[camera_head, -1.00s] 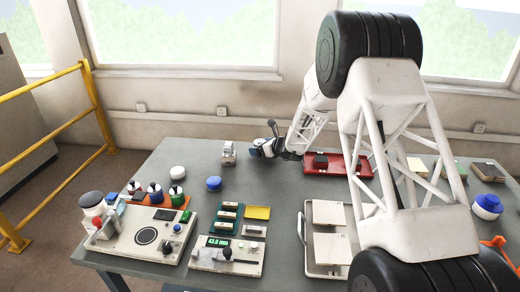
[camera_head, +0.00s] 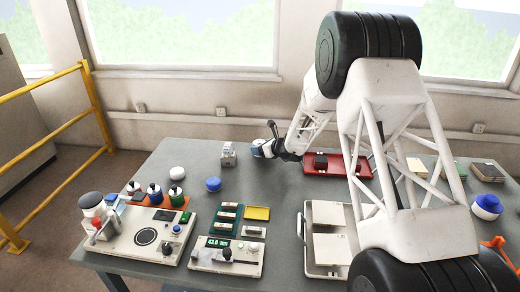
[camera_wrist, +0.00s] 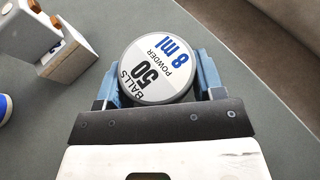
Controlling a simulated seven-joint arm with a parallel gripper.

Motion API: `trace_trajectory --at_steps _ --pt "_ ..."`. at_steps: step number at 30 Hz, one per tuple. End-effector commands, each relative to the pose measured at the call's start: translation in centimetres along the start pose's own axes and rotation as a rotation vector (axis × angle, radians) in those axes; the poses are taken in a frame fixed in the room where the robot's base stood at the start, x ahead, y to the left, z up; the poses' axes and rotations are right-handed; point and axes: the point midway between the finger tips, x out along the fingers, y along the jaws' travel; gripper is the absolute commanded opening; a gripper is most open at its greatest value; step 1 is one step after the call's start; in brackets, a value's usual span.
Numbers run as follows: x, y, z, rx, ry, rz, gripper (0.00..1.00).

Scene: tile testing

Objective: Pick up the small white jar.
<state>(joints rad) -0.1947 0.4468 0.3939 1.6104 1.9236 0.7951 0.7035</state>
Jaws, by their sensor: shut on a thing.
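The small white jar (camera_wrist: 150,82) shows from above in the wrist view, with a round white top printed "BALLS 50 POWDER 8 ml" and a grey rim. My gripper (camera_wrist: 157,78) has its blue fingers on both sides of the jar, shut on it. The lower edge of the jar is hidden by the dark gripper plate. In the head view my gripper (camera_head: 262,150) is at the back of the table, right of a small silver box.
The silver box (camera_head: 228,154) stands close left of my gripper and also shows in the wrist view (camera_wrist: 70,55). A red tray (camera_head: 338,172) lies to the right.

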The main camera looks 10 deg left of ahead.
Motion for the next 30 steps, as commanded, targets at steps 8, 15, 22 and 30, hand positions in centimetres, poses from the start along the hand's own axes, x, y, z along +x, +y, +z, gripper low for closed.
trace_trajectory --at_steps 8,15,22,30 --pt "-0.3 0.0 0.9 -0.002 -0.001 0.0 0.35" --pt "-1.4 0.0 3.5 -0.002 -0.001 -0.001 0.35" --pt "-3.5 1.8 2.8 0.0 -0.001 -0.001 0.35" --pt "-6.6 4.5 1.9 0.0 -0.001 -0.001 0.35"
